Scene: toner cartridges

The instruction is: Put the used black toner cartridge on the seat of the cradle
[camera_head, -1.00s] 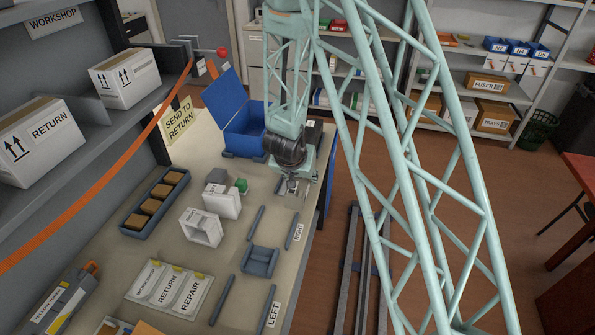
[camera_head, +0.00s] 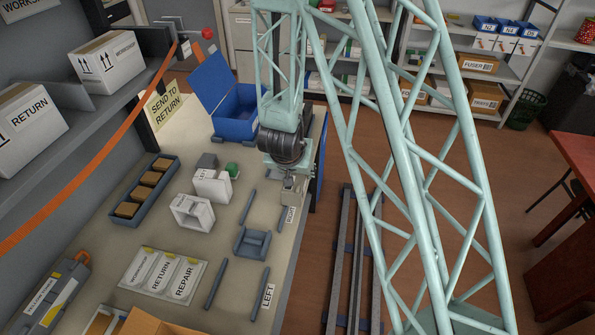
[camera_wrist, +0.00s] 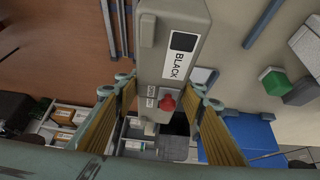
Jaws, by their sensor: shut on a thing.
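My gripper (camera_wrist: 163,112) is shut on the black toner cartridge (camera_wrist: 175,62), a beige-grey block with a "BLACK" label and a red knob. In the head view the cartridge (camera_head: 293,193) hangs below my gripper (camera_head: 290,180), near the bench's right edge by the RIGHT label. The blue-grey cradle (camera_head: 252,242) stands on the bench, nearer the camera and left of the cartridge. Its seat looks empty. The cartridge is apart from the cradle. The arm hides part of the bench behind the gripper.
Low bars stand around the cradle, by RIGHT (camera_head: 290,216) and LEFT (camera_head: 268,295) labels. A white open frame (camera_head: 192,214) and a white block with a green part (camera_head: 232,169) stand left of it. An open blue bin (camera_head: 236,128) is behind. Cards (camera_head: 164,274) lie front left.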

